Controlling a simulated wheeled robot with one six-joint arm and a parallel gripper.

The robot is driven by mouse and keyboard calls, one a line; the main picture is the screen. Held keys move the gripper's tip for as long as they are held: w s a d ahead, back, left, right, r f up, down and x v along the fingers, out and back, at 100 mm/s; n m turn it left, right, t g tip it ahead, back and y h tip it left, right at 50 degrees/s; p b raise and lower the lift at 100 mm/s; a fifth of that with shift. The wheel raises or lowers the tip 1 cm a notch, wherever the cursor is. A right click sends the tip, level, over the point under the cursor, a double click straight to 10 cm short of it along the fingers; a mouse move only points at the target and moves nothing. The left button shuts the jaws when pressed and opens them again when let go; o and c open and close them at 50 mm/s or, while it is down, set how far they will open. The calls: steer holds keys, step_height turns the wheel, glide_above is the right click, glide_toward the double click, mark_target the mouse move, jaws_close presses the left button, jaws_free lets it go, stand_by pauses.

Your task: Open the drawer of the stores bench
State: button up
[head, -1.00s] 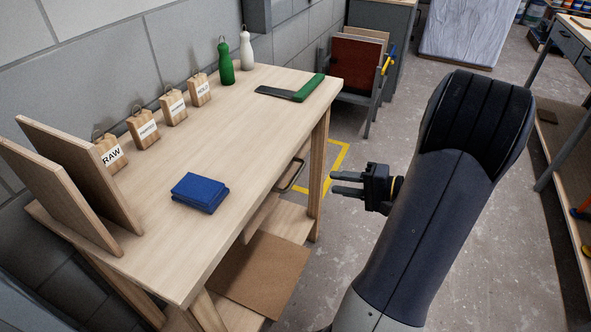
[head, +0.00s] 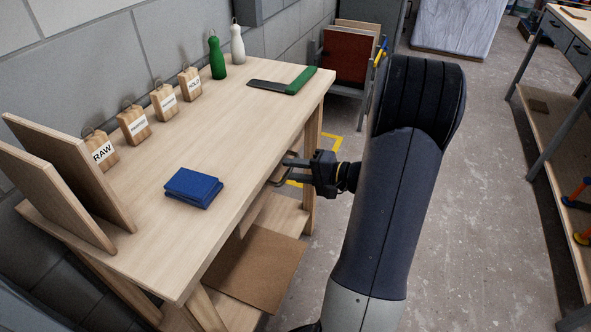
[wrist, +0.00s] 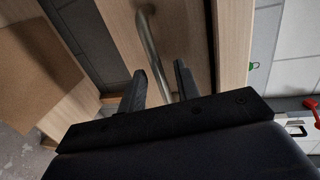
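The stores bench (head: 245,130) is a light wooden table along the wall. Its drawer front shows in the wrist view (wrist: 190,30) with a curved metal bar handle (wrist: 152,45). In the head view the handle (head: 279,182) is partly hidden by my gripper. My gripper (head: 292,170) is at the handle, under the bench's front edge. In the wrist view my gripper (wrist: 160,78) is open, its two fingers apart with the handle bar running between them. I cannot tell whether either finger touches the bar. How far the drawer stands out is hard to see.
The floor to the right is clear.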

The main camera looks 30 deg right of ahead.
steer(key=shift+c, duration=0.3)
jaws_close()
stand_by(0.3)
